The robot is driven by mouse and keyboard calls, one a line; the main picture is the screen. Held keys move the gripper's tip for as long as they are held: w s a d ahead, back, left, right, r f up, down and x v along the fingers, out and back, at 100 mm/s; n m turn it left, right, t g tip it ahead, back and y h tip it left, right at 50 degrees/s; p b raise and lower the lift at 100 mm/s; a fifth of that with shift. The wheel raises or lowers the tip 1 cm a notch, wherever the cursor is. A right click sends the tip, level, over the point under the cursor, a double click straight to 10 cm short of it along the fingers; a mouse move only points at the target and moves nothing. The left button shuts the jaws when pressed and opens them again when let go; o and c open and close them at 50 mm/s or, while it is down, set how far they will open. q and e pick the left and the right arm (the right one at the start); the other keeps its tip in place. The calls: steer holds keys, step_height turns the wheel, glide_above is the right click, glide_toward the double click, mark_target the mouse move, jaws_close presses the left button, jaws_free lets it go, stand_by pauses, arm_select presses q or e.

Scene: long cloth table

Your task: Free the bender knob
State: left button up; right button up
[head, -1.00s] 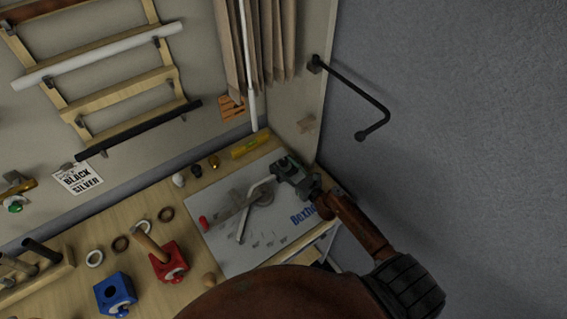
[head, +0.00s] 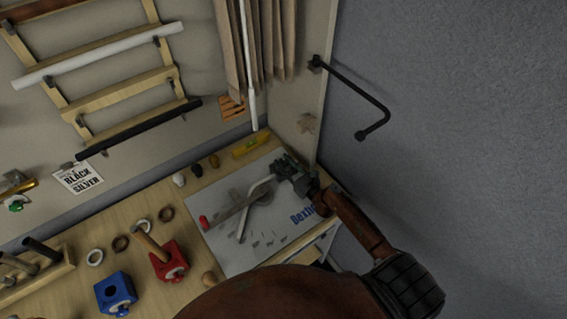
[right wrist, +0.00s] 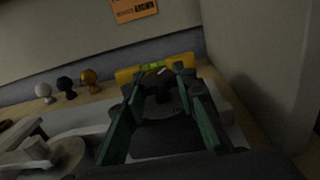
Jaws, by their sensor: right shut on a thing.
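The bender lies on a grey-white board (head: 218,258) at the right end of the table. It has a grey arm (head: 237,205) with a red tip (head: 204,222) and a pale bent bar (head: 257,187). My right gripper (head: 285,167) is over the board's far right corner, beside the pale bar's upper end. In the right wrist view, its green fingers (right wrist: 158,98) stand on both sides of a small dark knob (right wrist: 163,95), and it is shut on it. The knob is mostly hidden in the head view. My left gripper is not in view.
A yellow level (head: 250,146) lies behind the board, with white, black and gold knobs to its left, the white one (head: 178,181) farthest left. A red block (head: 169,262) and a blue block (head: 115,293) stand left of the board. A side panel (right wrist: 262,60) rises close on the right.

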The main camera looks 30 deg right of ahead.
steer(key=shift+c, duration=0.5)
steer(key=shift+y, duration=0.3)
steer(key=shift+d+f+n+g+y+b, duration=0.1)
steer(key=shift+n+g+y+b, duration=0.2)
steer(key=shift+n+y+b, duration=0.55)
steer(key=n+y+b, duration=0.1)
steer(key=n+y, duration=0.1)
steer(key=shift+f+g+y+b, duration=0.1)
steer(key=shift+g+y+b, duration=0.2)
steer(key=shift+g+y, duration=0.1)
steer(key=shift+r+n+g+y+b, duration=0.2)
steer(key=shift+n+g+y+b, duration=0.3)
steer(key=shift+y, duration=0.25)
steer(key=o, duration=1.2)
steer(key=shift+c, duration=0.2)
